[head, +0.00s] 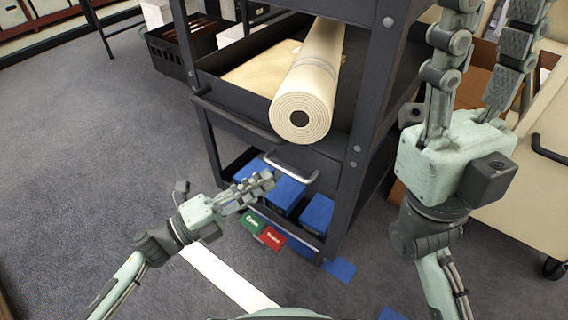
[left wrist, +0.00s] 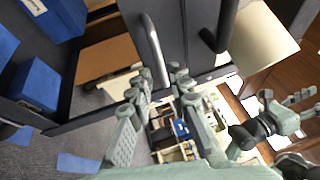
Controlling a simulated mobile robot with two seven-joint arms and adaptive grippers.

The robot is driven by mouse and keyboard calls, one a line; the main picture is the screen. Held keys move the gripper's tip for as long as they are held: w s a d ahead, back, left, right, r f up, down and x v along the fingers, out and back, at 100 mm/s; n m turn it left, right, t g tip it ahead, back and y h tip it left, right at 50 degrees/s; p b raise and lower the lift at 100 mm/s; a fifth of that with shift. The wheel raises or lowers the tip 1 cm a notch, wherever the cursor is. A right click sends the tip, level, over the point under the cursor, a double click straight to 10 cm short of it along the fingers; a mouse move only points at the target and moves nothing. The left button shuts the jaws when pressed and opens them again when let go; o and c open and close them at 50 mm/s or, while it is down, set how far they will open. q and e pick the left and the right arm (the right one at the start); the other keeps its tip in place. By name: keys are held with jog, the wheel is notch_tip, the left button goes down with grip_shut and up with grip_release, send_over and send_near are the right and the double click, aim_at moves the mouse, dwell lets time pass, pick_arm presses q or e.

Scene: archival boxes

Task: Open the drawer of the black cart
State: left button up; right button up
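The black cart (head: 365,75) stands in the middle of the head view. Its drawer front, under the upper tray, looks flush with the frame and carries a pale metal bar handle (head: 292,168). The handle also shows in the left wrist view (left wrist: 150,42), just beyond the fingertips. My left gripper (head: 262,182) is below and left of the handle, apart from it. In the left wrist view its fingers (left wrist: 162,72) are spread with nothing between them. My right gripper (head: 490,15) is raised right of the cart, fingers apart and empty.
A cream roll (head: 305,85) lies on the cart's top tray, its end overhanging the front. A dark push bar (head: 235,118) juts from the cart's left side. Blue boxes (head: 286,193) fill the lower shelf. A cream cabinet (head: 520,215) stands right. Carpet at left is clear.

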aim_at(284, 168)
pick_arm(q)
jog(key=x, duration=0.5)
jog(key=shift+w+d, duration=0.15)
jog(key=shift+d, duration=0.15)
jog(key=shift+r, duration=0.1)
grip_shut()
